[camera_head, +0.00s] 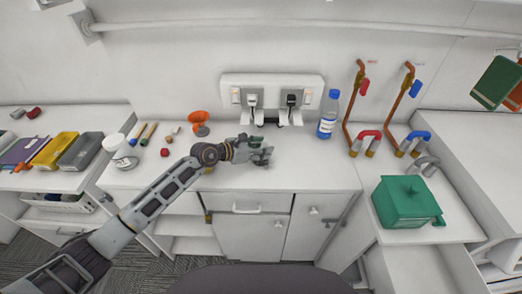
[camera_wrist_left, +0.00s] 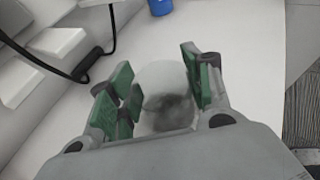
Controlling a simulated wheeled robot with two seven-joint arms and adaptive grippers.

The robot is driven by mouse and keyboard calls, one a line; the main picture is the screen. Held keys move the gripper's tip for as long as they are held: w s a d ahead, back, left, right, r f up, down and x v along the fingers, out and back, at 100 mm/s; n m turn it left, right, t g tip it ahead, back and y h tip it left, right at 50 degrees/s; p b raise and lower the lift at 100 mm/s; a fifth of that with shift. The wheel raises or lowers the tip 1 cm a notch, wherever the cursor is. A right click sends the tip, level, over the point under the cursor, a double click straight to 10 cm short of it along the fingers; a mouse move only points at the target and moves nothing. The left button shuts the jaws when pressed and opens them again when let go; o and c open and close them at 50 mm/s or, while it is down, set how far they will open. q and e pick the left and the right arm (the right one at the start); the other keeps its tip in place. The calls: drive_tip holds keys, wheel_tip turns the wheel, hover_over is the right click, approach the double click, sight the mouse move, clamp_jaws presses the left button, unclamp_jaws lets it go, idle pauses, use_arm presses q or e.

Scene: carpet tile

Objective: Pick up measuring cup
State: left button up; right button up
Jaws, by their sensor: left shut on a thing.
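My left gripper (camera_head: 262,154) reaches over the middle of the white counter, below the wall outlets. In the left wrist view its green-padded fingers (camera_wrist_left: 162,88) stand on both sides of a pale grey, rounded cup (camera_wrist_left: 165,85), which looks like the measuring cup. The gripper is shut on it. In the head view the cup is mostly hidden by the fingers, and I cannot tell whether it touches the counter. My right gripper is in neither view.
A blue-capped water bottle (camera_head: 328,115) stands right of the gripper. An orange funnel-like item (camera_head: 199,122) and a small red object (camera_head: 165,152) are to the left. A green box (camera_head: 407,202) stands at the right. Plugs and cables hang behind.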

use_arm(q)
wheel_tip(320, 180, up, 28)
drive_tip(key=b, duration=0.3)
idle(0.6)
idle(0.6)
